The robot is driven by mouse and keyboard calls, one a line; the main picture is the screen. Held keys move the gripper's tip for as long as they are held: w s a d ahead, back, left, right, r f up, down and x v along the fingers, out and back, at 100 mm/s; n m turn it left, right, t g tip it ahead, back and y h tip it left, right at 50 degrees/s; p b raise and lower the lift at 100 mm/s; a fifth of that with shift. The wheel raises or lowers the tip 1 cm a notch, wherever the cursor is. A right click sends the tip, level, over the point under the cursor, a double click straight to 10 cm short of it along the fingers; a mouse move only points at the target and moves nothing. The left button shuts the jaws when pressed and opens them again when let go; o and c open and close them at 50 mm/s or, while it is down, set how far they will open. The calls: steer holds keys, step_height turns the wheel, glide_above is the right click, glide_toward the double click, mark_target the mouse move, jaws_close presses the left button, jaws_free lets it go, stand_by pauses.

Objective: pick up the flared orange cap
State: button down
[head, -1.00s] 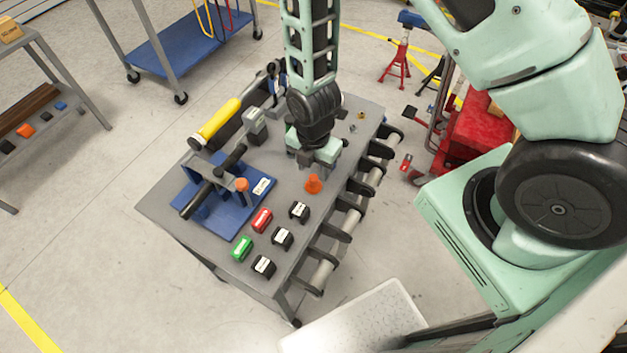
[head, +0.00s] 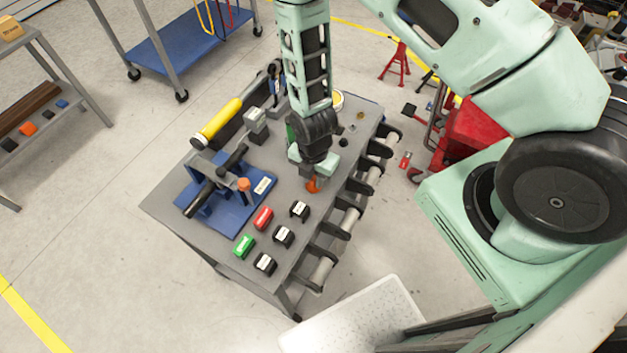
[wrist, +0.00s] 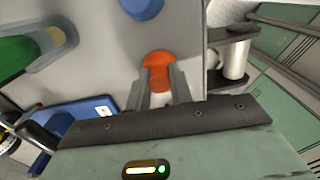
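The flared orange cap (head: 312,186) stands on the grey cart top, right under my gripper (head: 313,178). In the wrist view the orange cap (wrist: 158,62) shows at the fingertips, its wide part beyond them and a narrower orange part between the two fingers. My gripper (wrist: 159,82) has one finger on each side of the cap. No clear gap shows between fingers and cap, and I cannot tell whether they press on it. The fingers hide part of the cap. In the head view the cap is partly covered by my gripper.
A blue fixture (head: 215,205) with an orange-topped post stands to the left. Red (head: 263,217), green (head: 243,246) and several black labelled blocks lie in front. A yellow cylinder (head: 218,122) is at the back left. Rollers on black brackets (head: 341,222) line the right edge.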

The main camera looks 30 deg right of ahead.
mark_target(314, 177)
stand_by(0.3)
steer(key=shift+r+b, duration=1.1)
steer(key=shift+r, duration=3.9)
